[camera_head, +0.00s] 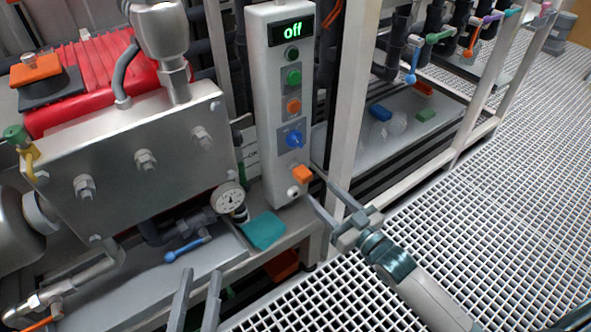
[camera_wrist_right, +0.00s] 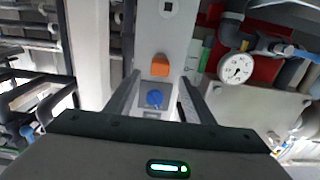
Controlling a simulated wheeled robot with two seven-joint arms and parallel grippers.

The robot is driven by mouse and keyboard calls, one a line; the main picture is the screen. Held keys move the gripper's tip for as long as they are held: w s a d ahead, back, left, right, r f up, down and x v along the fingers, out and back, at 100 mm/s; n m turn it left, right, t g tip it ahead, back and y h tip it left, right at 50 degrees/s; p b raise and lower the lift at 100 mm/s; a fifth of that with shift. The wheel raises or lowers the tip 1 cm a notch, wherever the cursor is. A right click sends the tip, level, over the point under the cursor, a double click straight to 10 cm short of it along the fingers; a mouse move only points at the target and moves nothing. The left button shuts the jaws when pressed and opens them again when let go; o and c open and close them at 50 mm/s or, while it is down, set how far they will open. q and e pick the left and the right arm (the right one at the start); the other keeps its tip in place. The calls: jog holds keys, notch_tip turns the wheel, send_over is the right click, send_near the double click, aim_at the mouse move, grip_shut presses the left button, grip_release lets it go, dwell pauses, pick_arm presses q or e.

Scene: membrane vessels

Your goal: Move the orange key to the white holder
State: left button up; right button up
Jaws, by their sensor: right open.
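The orange key (camera_head: 302,174) sits on the lower front of the grey control box, below the blue knob (camera_head: 294,139). Below the key is a small white round fitting with a dark centre (camera_head: 293,191), which looks like the white holder. My right gripper (camera_head: 312,181) is open, its fingertips close to the key. In the right wrist view, the key (camera_wrist_right: 160,67) shows just beyond and between the open fingertips (camera_wrist_right: 160,80); I cannot tell whether they touch it. My left gripper (camera_head: 200,272) is open and empty at the bottom of the head view.
The control box (camera_head: 265,60) has a display reading "off" and several buttons. A white frame post (camera_head: 347,110) stands right of the box. Grating floor (camera_head: 500,200) is open at right.

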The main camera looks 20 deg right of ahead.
aim_at(308, 180)
pick_arm(q)
jog(key=shift+r, duration=0.1)
pick_arm(e)
jog(key=shift+w, duration=0.15)
jog(key=shift+w+a+f+b, duration=0.1)
jog(key=shift+w+a+b, duration=0.1)
jog(key=shift+w+b, duration=0.25)
jog(key=b+x, duration=0.1)
jog(key=x, duration=0.2)
jog(key=shift+w+a+b, duration=0.15)
jog(key=shift+w+b, duration=0.15)
jog(key=shift+b, duration=0.1)
jog(key=x, duration=0.2)
jog(key=shift+w+p, duration=0.3)
jog(key=shift+p, duration=0.1)
pick_arm(q)
jog(key=shift+s+a+r+t+h, duration=0.15)
jog(key=shift+s+r+t, duration=0.25)
jog(key=shift+r+t, duration=0.35)
jog(key=shift+s+a+r+t+h, duration=0.1)
jog(key=shift+s+r+t, duration=0.35)
jog(key=shift+r, duration=0.45)
jog(key=shift+s+a+r+t+h, duration=0.15)
jog(key=shift+s+r+t, duration=0.25)
jog(key=shift+r+t, duration=0.35)
pick_arm(e)
jog(key=shift+x, duration=0.75)
pick_arm(q)
jog(key=shift+d+r, duration=0.1)
